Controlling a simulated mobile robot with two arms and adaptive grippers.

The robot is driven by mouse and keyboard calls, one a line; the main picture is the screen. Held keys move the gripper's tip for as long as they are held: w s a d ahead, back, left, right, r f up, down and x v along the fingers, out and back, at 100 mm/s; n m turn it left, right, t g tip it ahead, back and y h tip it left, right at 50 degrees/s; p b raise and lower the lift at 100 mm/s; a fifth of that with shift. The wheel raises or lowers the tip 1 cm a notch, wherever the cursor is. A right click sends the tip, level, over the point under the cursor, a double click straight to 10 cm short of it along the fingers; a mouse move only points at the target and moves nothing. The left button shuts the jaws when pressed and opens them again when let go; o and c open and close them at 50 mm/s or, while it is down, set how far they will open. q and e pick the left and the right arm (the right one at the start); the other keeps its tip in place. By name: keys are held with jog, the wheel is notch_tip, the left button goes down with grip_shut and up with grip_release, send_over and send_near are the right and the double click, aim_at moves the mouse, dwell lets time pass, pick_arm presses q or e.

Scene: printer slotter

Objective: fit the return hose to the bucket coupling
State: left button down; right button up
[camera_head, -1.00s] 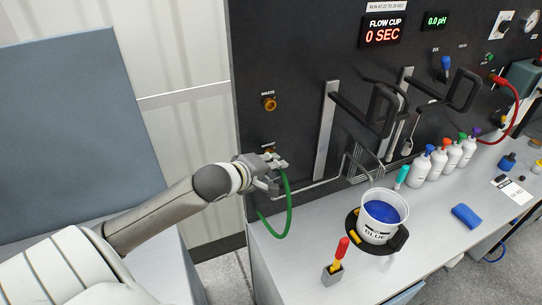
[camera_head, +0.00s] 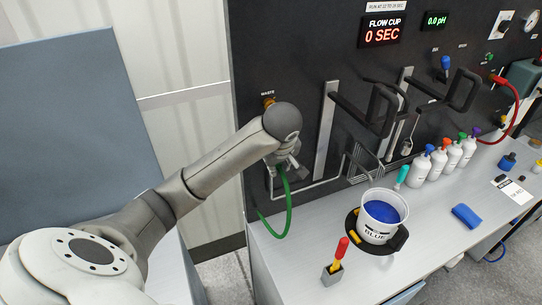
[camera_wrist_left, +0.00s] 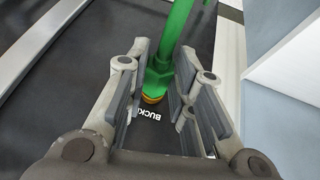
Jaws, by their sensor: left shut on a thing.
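The green return hose (camera_head: 287,212) hangs in a loop from my left gripper (camera_head: 286,170) and lies against the dark panel's lower left. In the left wrist view, my left gripper (camera_wrist_left: 158,88) has its fingers on either side of the green hose end (camera_wrist_left: 161,70) and is shut on it. A brass ring (camera_wrist_left: 153,97), which looks like the bucket coupling, shows at the tip of the hose end, beside a partly hidden white "BUCK" label. I cannot tell whether the hose end is seated on it. My right gripper is not in view.
The blue-filled bucket (camera_head: 371,236) stands on the grey bench beside a small holder (camera_head: 333,277) with a red-handled tool. A metal pipe and an upright bar (camera_head: 325,130) stand right of my gripper. Several white bottles (camera_head: 421,170) line the back.

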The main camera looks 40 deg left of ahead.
pick_arm(q)
jog(key=shift+w+r+g+y, duration=0.2)
jog(key=shift+g+y, duration=0.1)
jog(key=shift+g, duration=0.2)
jog(key=c, duration=1.2)
grip_release()
jog(key=shift+d+f, duration=0.15)
jog(key=shift+f, duration=0.1)
jog(key=shift+o, duration=0.2)
jog(key=v, duration=1.2)
jog(key=shift+w, duration=0.15)
jog(key=shift+m, duration=0.3)
